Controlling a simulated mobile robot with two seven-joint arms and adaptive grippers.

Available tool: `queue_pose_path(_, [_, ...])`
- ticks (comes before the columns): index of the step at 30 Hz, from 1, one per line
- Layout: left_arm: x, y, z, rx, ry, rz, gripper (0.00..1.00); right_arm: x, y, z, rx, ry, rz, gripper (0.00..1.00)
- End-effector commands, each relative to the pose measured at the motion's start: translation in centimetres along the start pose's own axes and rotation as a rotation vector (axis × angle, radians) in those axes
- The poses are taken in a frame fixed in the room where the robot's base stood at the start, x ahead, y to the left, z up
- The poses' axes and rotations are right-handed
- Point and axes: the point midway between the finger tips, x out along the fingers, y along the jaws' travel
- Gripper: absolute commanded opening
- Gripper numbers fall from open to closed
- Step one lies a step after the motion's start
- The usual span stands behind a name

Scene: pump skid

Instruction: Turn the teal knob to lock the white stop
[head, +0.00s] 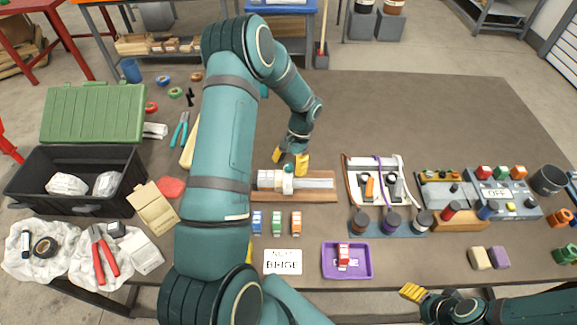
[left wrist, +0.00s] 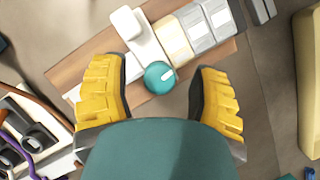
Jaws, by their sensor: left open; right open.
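The teal knob (left wrist: 160,77) is round with a white mark on top. It sits at the near end of the white stop (left wrist: 146,42), on a wooden board (left wrist: 82,70). In the head view the knob (head: 288,168) is partly hidden between my fingers, and the white stop (head: 288,184) stands across the silver rail on the board. My left gripper (left wrist: 159,98) is open, its yellow fingers on either side of the knob with gaps. It also shows in the head view (head: 290,171). My right gripper (head: 422,297) is open and empty at the bottom right, past the table's front edge.
Small blue, green and orange blocks (head: 276,222) stand in front of the board. A purple tray (head: 326,273) holds a red piece. A white cable frame (head: 376,158) stands to the right. My left arm covers the middle-left of the table; the table behind the board is clear.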

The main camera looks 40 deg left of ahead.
Motion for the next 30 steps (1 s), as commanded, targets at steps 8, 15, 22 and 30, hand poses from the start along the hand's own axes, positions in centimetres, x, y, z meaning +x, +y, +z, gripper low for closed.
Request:
queue_pose_path(8, [-4.9,0.0,-0.1,0.0,0.005,-0.001,0.61,0.0,0.0,0.0,0.0,0.0,0.0,0.61])
queue_pose_path(15, [-9.3,0.0,0.0,0.001,0.002,-0.001,0.61,0.0,0.0,0.0,0.0,0.0,0.0,0.61])
queue_pose_path(22, [-11.3,0.0,0.1,0.0,-0.001,0.001,0.61,0.0,0.0,0.0,0.0,0.0,0.0,0.61])
queue_pose_path(30, [-11.5,0.0,0.1,0.0,-0.002,0.001,0.61,0.0,0.0,0.0,0.0,0.0,0.0,0.61])
